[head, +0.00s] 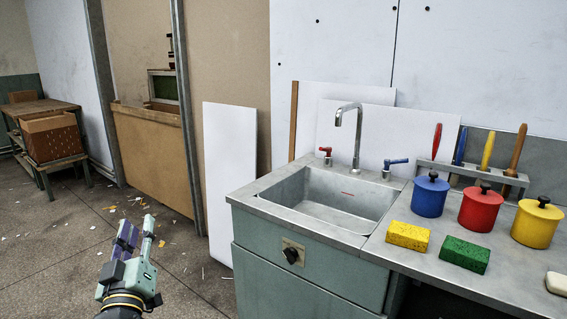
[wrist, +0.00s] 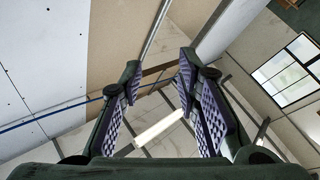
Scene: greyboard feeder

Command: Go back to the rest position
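My gripper (head: 138,233) is at the lower left in the head view, raised in front of the floor and left of the sink cabinet. Its fingers point up and it touches nothing. In the wrist view the two fingers with purple ridged pads (wrist: 160,88) stand apart with empty space between them. Beyond them the wrist view shows walls, the ceiling and a window (wrist: 288,72).
A sink (head: 335,200) is set in a grey counter (head: 440,255). Blue (head: 430,197), red (head: 480,210) and yellow (head: 536,225) lidded pots and yellow (head: 408,236) and green (head: 464,255) sponges stand there. The floor (head: 50,250) around my gripper is open, with scattered scraps.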

